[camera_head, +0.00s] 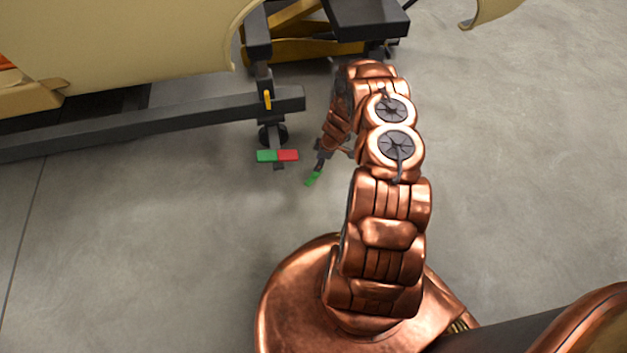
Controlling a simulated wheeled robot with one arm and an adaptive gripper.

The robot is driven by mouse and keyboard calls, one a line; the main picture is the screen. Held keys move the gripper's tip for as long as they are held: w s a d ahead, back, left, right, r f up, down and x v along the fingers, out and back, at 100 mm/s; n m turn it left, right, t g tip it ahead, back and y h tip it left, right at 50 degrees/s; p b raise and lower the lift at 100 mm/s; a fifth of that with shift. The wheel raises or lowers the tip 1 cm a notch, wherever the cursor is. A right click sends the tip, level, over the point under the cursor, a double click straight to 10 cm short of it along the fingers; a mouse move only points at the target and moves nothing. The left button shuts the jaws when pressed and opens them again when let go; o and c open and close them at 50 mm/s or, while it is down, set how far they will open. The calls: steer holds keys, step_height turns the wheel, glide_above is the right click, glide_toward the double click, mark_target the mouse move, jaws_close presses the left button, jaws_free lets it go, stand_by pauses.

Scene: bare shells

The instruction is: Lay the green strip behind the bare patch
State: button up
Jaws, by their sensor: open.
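A small green strip (313,179) shows just below the tips of my gripper (319,166). It is tilted, and I cannot tell whether it touches the fingers or the floor. My gripper is open and points down, small in this view and partly hidden by my copper arm. To its left, a green piece (266,156) and a red piece (288,155) sit end to end across a dark support. I cannot make out a bare patch with certainty.
A long dark beam (180,122) with a yellow pin (267,99) runs in from the left, close to my gripper. A cream body shell (130,45) overhangs it. A yellow and black stand (320,45) is behind. Grey floor (150,250) is clear in front and right.

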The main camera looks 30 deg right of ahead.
mark_target(314, 174)
steer(key=shift+s+b+x, duration=0.15)
steer(key=shift+b+x, duration=0.85)
steer(key=shift+x, duration=1.25)
steer(key=shift+s+b+x, duration=0.15)
steer(key=shift+b+x, duration=0.8)
steer(key=shift+x, duration=1.25)
steer(key=c, duration=0.9)
steer(key=shift+r, duration=0.1)
